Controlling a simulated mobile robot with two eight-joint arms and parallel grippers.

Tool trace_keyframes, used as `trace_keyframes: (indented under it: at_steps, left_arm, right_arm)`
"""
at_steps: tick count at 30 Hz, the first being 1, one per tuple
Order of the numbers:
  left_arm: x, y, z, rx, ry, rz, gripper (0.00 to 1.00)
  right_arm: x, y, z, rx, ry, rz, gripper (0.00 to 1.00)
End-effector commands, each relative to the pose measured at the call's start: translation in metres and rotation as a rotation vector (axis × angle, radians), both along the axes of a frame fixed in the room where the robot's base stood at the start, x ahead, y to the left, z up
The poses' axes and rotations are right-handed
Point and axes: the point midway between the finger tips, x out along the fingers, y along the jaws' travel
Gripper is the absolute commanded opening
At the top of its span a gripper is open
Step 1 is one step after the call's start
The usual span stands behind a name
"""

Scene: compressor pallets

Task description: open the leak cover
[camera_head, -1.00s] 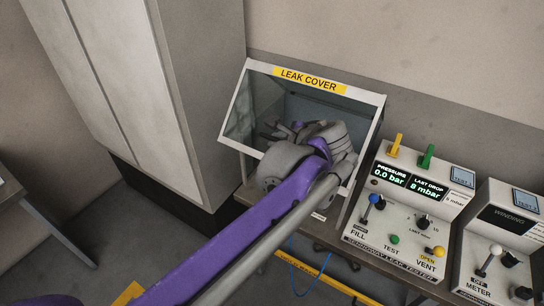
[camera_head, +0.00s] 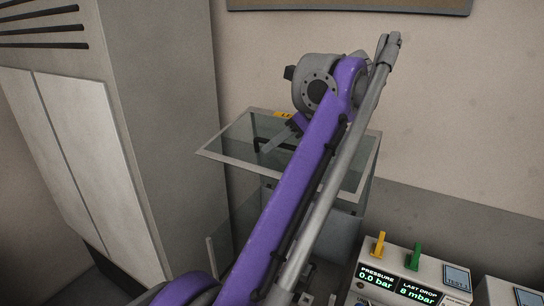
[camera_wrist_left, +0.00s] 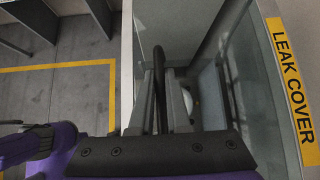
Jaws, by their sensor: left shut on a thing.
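The leak cover (camera_head: 222,156) is a clear panel in a pale frame on a glass-walled box beside the grey cabinet. My left gripper (camera_head: 272,144) is over the panel, shut on the dark bar handle (camera_head: 259,147). In the left wrist view the black handle (camera_wrist_left: 159,85) runs between the fingers, and the yellow LEAK COVER label (camera_wrist_left: 291,90) is on the right. My purple arm hides part of the cover and box. My right gripper is out of view.
The leak tester (camera_head: 408,281) with yellow and green levers stands right of the box. A tall grey cabinet (camera_head: 150,120) stands close on the left. A board (camera_head: 350,5) hangs on the wall above. Yellow floor lines (camera_wrist_left: 60,66) show in the wrist view.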

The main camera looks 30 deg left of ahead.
Motion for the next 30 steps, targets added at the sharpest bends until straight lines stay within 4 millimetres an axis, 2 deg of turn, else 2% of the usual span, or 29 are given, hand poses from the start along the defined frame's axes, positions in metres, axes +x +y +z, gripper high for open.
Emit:
trace_keyframes:
  at_steps: [18, 19, 23, 30]
  left_arm:
    - [0.0057, -0.0007, 0.0052, -0.003, -0.004, -0.003, 0.0]
    - [0.0057, -0.0006, 0.0053, -0.003, -0.004, -0.003, 0.2]
    - [0.0052, -0.0004, 0.0056, -0.002, -0.004, -0.002, 0.44]
    - [0.0045, -0.0002, 0.0062, -0.001, -0.003, -0.001, 0.45]
  right_arm:
    - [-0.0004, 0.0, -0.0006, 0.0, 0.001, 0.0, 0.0]
    - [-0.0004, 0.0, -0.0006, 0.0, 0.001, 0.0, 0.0]
    - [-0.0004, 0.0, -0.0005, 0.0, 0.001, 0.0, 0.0]
    - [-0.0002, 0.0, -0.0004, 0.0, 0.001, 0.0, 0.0]
